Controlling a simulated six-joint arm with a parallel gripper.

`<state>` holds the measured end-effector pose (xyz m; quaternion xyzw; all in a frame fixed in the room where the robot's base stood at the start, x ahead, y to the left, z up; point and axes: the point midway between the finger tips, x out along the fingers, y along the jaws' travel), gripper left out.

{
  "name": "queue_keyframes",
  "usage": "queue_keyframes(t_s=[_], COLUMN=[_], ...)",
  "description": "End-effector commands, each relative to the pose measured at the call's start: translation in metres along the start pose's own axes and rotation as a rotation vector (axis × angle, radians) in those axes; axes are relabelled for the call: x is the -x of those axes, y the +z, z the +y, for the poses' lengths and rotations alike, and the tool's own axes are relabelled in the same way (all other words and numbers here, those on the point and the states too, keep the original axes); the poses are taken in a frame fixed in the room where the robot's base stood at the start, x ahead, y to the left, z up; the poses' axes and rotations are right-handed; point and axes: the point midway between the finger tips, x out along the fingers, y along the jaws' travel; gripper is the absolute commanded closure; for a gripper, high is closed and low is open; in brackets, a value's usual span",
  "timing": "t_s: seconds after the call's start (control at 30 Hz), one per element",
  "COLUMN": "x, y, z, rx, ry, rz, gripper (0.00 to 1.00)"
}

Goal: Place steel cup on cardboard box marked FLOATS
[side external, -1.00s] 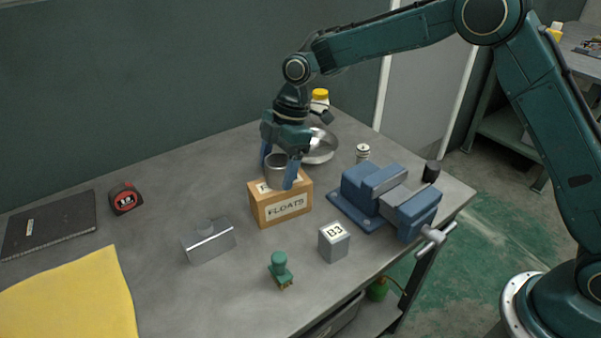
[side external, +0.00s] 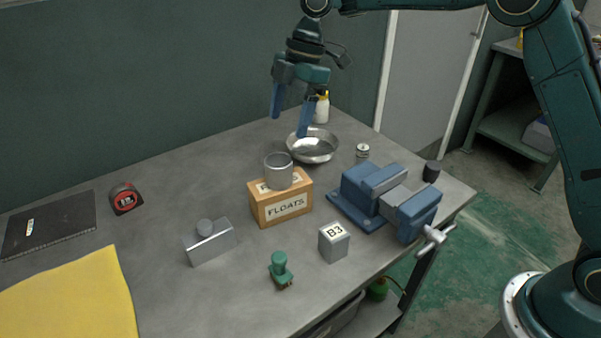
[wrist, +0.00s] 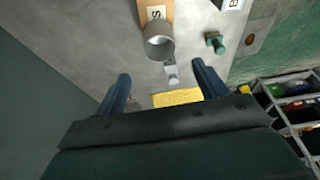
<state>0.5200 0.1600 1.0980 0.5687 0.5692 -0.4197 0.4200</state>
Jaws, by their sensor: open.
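The steel cup (side external: 279,171) stands upright on top of the cardboard box marked FLOATS (side external: 283,207) in the side view. In the wrist view the cup (wrist: 158,46) shows from above, covering part of the box (wrist: 155,12). My gripper (side external: 289,126) is open and empty, raised above and behind the cup, clear of it. Its two blue fingers (wrist: 160,82) are spread wide in the wrist view with nothing between them.
A metal bowl (side external: 313,147) stands behind the box, with a white bottle (side external: 322,108) beyond it. A blue vise (side external: 385,198) is to the right. A grey B3 block (side external: 334,243), a green stamp-like piece (side external: 280,268) and a metal block (side external: 210,243) stand in front.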

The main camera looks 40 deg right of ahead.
Motion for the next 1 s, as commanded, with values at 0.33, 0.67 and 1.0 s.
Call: queue_keyframes(t_s=[0.33, 0.67, 1.0], x=[0.001, 0.004, 0.045], y=[0.000, 0.000, 0.005], z=[0.000, -0.002, -0.033], rx=[0.000, -0.011, -0.187], ry=[0.000, 0.005, 0.072], rz=[0.000, 0.000, 0.001], gripper=[0.28, 0.28, 0.28])
